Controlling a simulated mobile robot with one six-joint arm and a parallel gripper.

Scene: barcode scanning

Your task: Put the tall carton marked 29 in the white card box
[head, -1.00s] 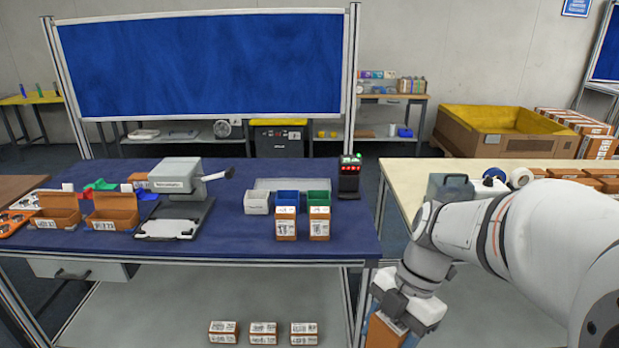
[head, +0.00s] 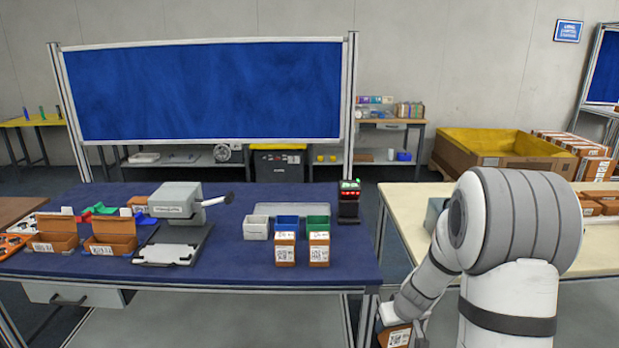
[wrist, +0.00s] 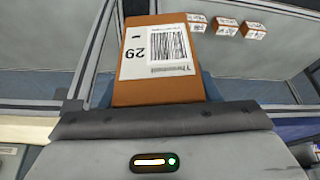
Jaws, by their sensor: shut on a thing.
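The tall orange-brown carton marked 29 (wrist: 135,85) fills the upper middle of the wrist view, with its white barcode label facing the camera. My gripper (wrist: 160,108) is shut on its near end. In the head view the carton (head: 397,337) is partly visible at the bottom edge, and my gripper (head: 392,318) is low beside the table's right front corner. A small open white bin (head: 256,228) stands on the blue table, left of a blue bin and a green bin.
Two upright cartons (head: 285,249) stand in front of the blue and green bins on the blue table (head: 230,270). A scanner-like device (head: 175,210) stands left of them. A cream table (head: 410,210) is at the right. Several small cartons (wrist: 226,26) lie on the lower shelf.

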